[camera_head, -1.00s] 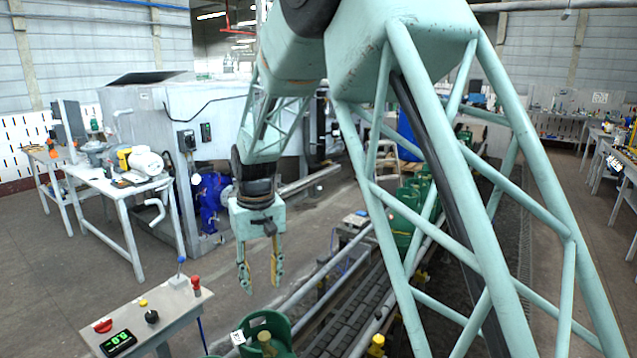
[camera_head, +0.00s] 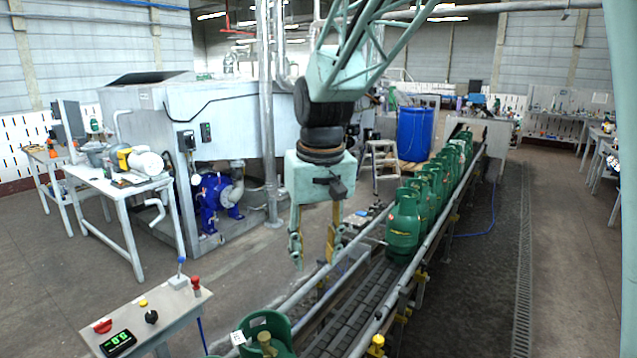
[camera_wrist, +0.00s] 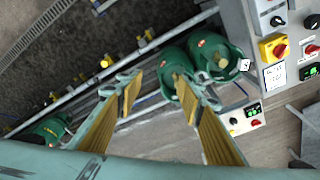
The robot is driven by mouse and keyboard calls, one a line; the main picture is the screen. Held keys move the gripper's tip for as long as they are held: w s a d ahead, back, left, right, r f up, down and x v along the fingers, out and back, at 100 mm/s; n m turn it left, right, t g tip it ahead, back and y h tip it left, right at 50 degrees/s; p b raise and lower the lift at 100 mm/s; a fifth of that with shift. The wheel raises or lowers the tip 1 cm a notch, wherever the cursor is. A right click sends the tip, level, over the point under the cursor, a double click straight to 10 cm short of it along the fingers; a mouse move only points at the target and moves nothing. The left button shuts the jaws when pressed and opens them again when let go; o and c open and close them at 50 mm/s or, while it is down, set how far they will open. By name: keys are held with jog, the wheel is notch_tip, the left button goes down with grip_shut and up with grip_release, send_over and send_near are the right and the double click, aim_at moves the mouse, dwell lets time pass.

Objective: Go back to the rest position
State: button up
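My gripper (camera_head: 315,245) hangs pointing down over the near side of the conveyor (camera_head: 352,310), with its two fingers apart and nothing between them. In the wrist view the yellow-padded fingers (camera_wrist: 160,110) are spread, with a green cylinder (camera_wrist: 180,68) showing beyond and between them, clearly apart. In the head view green cylinders (camera_head: 265,335) stand at the bottom, below and left of my gripper. A row of several green cylinders (camera_head: 405,225) stands upright on the conveyor to the right of my gripper.
A control panel (camera_head: 145,315) with buttons stands at the lower left. A white workbench (camera_head: 115,185) and a large grey machine (camera_head: 230,120) are behind on the left. A blue barrel (camera_head: 415,135) and a step stool (camera_head: 380,165) stand farther back.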

jog(key=s+d+r+m+t, duration=0.1)
jog(key=s+d+r, duration=0.3)
jog(key=s+d, duration=0.35)
jog(key=s+d+r+m, duration=0.1)
jog(key=s+d+r, duration=0.45)
jog(key=s, duration=0.35)
jog(key=s+d+f+m, duration=0.1)
jog(key=s+d, duration=0.3)
jog(key=s, duration=0.6)
jog(key=s+d+t, duration=0.1)
jog(key=s+d, duration=0.3)
jog(key=s, duration=0.6)
jog(key=shift+s+d+f+m+h, duration=0.15)
jog(key=shift+d+f+m+h, duration=0.15)
jog(key=shift+d+f+m, duration=0.1)
